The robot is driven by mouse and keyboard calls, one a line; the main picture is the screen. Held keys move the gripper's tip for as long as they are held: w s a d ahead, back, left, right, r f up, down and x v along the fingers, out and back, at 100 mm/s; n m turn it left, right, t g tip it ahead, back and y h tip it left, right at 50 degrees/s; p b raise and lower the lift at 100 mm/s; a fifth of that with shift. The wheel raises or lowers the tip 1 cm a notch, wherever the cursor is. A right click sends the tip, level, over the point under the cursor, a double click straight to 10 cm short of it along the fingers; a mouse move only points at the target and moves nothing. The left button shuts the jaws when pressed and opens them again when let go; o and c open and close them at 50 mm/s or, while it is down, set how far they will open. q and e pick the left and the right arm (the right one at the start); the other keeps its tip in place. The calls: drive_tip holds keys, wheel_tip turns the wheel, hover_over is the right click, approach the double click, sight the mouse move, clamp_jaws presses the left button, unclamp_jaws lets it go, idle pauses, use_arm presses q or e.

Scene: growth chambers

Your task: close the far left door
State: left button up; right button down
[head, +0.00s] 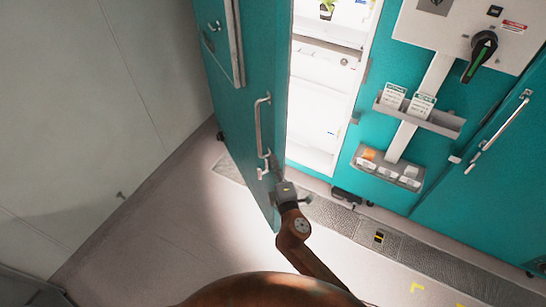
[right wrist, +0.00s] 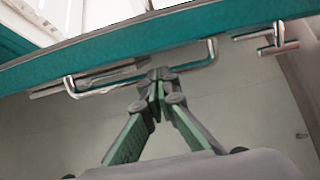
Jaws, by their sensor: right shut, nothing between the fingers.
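The far left door (head: 240,105) is teal and stands open at the left of the head view, showing the lit white chamber inside. It carries a long metal handle (head: 259,125) and a smaller latch (head: 264,167) below it. My right gripper (head: 278,170) is at the lower part of the door, close to the latch. In the right wrist view the right gripper (right wrist: 156,80) has its fingertips together and empty. They overlap a metal bar handle (right wrist: 72,88) on the door's teal edge (right wrist: 190,28); contact is unclear. My left gripper is not in view.
A plant (head: 327,9) stands on a shelf in the chamber. A teal panel with a rotary switch (head: 481,55) and small holders (head: 430,118) is to its right. Another teal door with a handle (head: 498,130) is shut at right. The grey floor (head: 160,240) at left is clear.

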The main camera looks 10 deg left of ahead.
hover_over(269, 144)
drive_tip(key=s, duration=0.5)
drive_tip(key=shift+w+d+f+b, duration=0.1)
drive_tip(key=shift+w+d+b, duration=0.15)
drive_tip(key=shift+d+b, duration=0.15)
